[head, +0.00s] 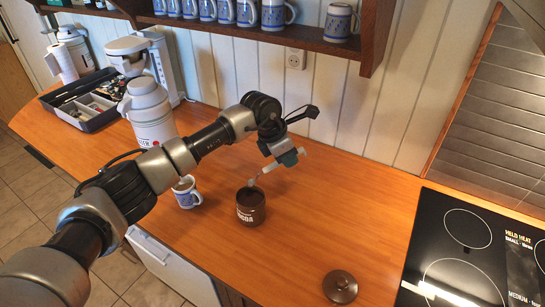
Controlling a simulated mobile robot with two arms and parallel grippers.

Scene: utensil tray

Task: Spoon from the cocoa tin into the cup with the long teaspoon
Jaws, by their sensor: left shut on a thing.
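The brown cocoa tin (251,209) stands upright and open on the wooden counter in the head view. My left gripper (281,162) is above and a little right of the tin, shut on the long teaspoon (266,170). The pale spoon slants down to the left, its lower end at the tin's mouth; I cannot tell how deep it reaches or whether it carries cocoa. The blue and white cup (187,196) stands upright left of the tin, close beside my left forearm in the picture. My right gripper is not in view.
A round brown lid (340,286) lies on the counter (310,230) at the front. A black hob (455,245) is at the right. A white jug (148,112) and a dark utensil tray (64,113) stand at the left. A shelf with mugs (276,14) hangs above.

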